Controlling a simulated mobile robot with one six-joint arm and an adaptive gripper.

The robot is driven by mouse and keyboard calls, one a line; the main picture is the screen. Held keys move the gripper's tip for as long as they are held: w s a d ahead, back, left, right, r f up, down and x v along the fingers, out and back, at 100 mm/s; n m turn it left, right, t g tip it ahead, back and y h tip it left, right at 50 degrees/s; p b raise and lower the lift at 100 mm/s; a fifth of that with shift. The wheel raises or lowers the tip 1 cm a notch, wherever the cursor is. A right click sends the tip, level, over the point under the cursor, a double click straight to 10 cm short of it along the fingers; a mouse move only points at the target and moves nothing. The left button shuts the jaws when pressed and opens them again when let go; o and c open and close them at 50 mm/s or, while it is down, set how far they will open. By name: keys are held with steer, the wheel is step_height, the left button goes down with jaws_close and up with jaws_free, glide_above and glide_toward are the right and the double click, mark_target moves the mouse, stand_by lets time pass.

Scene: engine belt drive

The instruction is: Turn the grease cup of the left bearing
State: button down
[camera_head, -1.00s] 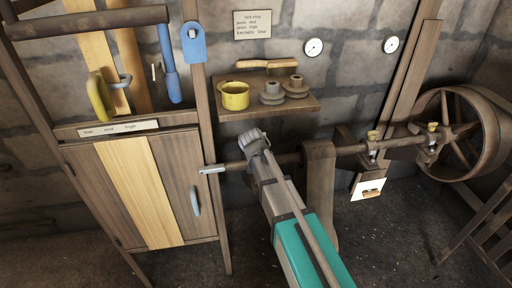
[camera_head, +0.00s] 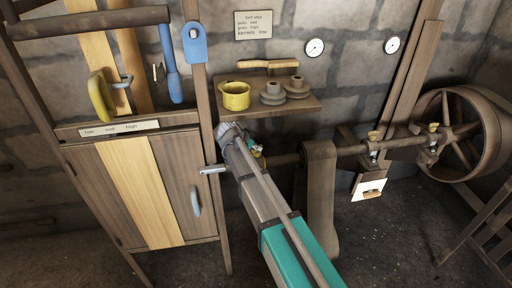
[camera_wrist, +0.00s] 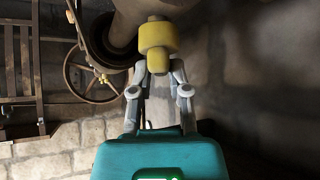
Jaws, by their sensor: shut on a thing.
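In the wrist view the yellow grease cup (camera_wrist: 158,36) is close up, with a narrower yellow part below its wide body. My gripper (camera_wrist: 159,68) has its two grey fingers closed in on that narrower part, one on each side. In the head view my arm's end hides most of the left bearing. My fingers are mostly hidden there. I cannot tell how far the cup is turned.
A shelf (camera_head: 310,104) with a yellow pot (camera_head: 235,96) and grey stepped pieces is just above my arm's end. A wooden cabinet (camera_head: 197,158) stands left. A belt (camera_head: 321,200) hangs right of my arm. Other bearings with yellow cups (camera_head: 433,127) are farther right.

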steer(key=shift+m+g+h, duration=0.3)
steer(key=shift+m+g, duration=0.1)
steer(key=shift+m, duration=0.2)
steer(key=c, duration=0.6)
jaws_free()
steer(key=shift+n+t, duration=0.3)
steer(key=shift+n, duration=0.1)
